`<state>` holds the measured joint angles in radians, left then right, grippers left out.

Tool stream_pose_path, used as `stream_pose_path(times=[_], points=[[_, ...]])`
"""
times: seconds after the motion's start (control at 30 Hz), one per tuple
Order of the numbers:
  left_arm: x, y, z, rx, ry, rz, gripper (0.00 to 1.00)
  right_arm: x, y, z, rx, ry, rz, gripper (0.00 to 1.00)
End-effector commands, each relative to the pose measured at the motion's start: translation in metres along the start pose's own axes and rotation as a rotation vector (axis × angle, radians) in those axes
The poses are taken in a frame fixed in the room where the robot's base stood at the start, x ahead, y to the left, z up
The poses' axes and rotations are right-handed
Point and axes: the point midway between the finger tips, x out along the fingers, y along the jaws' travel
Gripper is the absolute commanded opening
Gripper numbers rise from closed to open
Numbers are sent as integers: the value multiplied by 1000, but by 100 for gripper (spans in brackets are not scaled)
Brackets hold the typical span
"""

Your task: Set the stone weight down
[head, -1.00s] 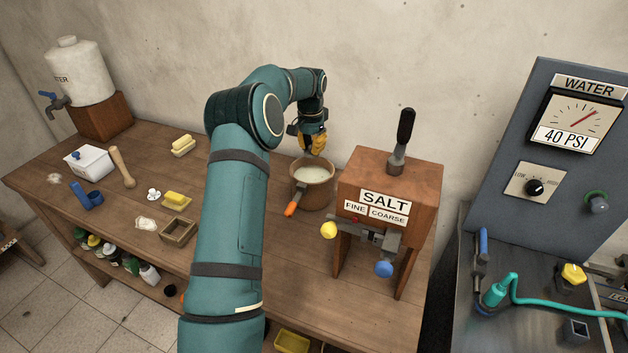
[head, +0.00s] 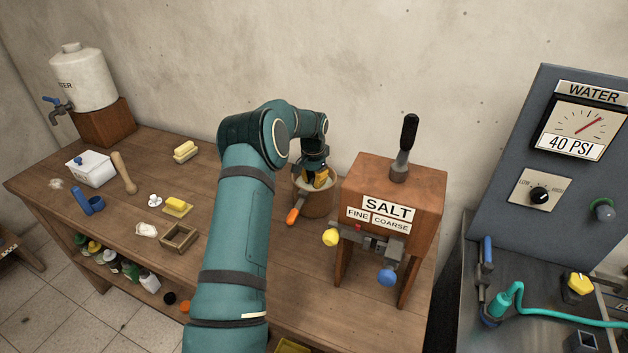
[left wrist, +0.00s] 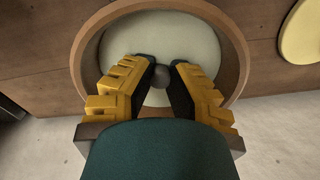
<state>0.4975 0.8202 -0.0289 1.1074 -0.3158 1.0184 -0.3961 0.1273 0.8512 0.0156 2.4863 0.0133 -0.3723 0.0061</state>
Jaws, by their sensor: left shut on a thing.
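My left gripper (head: 318,180) is at the mouth of a brown crock (head: 318,205). In the left wrist view, the yellow fingers of the left gripper (left wrist: 161,80) point down into the crock, whose rim (left wrist: 238,50) rings them. A pale, whitish surface (left wrist: 160,33) fills the crock below. I cannot tell whether the stone touches it. In the head view the stone is hidden by the gripper and rim. My right gripper is not in view.
A wooden salt box (head: 390,190) with a black lever stands right of the crock. An orange-handled tool (head: 296,212) is at the crock's left side. Butter pieces, a small wooden box (head: 179,236) and a white container (head: 91,168) lie further left on the bench.

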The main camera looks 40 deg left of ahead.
Motion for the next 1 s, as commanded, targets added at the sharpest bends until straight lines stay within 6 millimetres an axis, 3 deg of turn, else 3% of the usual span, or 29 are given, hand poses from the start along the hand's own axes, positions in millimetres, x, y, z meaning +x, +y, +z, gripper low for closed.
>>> stream_pose_path(times=[0.17,0.2,0.27,0.67,1.0], points=[[3,0,0,0,0,0,0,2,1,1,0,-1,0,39],[4,0,0,0,0,0,20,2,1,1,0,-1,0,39],[3,0,0,0,0,0,39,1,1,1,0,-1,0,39],[-4,0,0,0,1,0,39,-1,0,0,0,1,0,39],[-65,0,-1,0,4,-1,39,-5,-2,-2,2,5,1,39]])
